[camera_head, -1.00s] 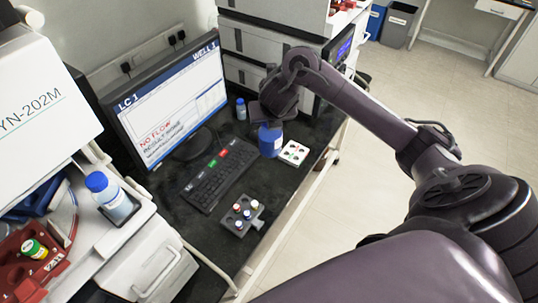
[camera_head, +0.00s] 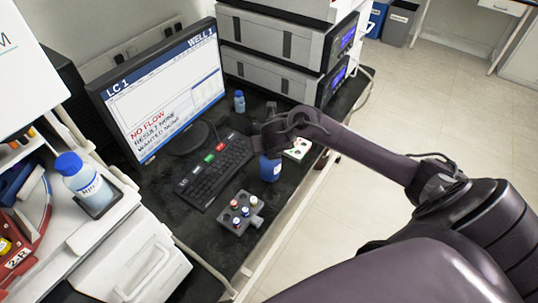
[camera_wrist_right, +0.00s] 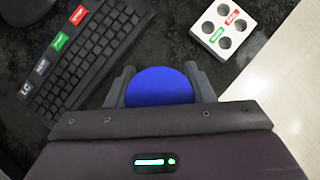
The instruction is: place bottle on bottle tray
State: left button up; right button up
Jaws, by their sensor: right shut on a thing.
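A bottle with a blue cap and dark blue body (camera_head: 270,169) is upright near the middle of the head view, at the dark bench. My right gripper (camera_head: 270,154) is shut on it from above. In the right wrist view the bottle's round blue cap (camera_wrist_right: 159,87) shows between the two fingers of the gripper (camera_wrist_right: 160,82). I cannot tell if its base touches the bench. A second bottle (camera_head: 85,183), with a blue cap and pale contents, stands in a dark tray (camera_head: 101,206) on a white machine at the left. My left gripper is not in view.
A keyboard (camera_head: 215,172) and monitor (camera_head: 165,90) are left of the held bottle. A grey vial rack (camera_head: 239,213) is nearer me. A white block with holes (camera_head: 299,147) is behind right. A small bottle (camera_head: 239,101) stands by the monitor. The bench edge is at right.

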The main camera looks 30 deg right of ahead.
aim_at(269, 165)
jog(key=shift+f, duration=1.45)
jog(key=o, duration=1.3)
jog(key=shift+f, duration=0.3)
jog(key=v, duration=0.5)
jog(key=p+v, duration=0.1)
jog(key=v, duration=0.1)
jog(key=shift+w+a+r, duration=0.25)
jog(key=shift+a, duration=0.15)
jog(key=shift+o, duration=0.4)
jog(key=shift+s+r, duration=0.15)
jog(key=shift+r, duration=0.1)
jog(key=shift+s+a, duration=0.1)
jog(key=shift+a, duration=0.05)
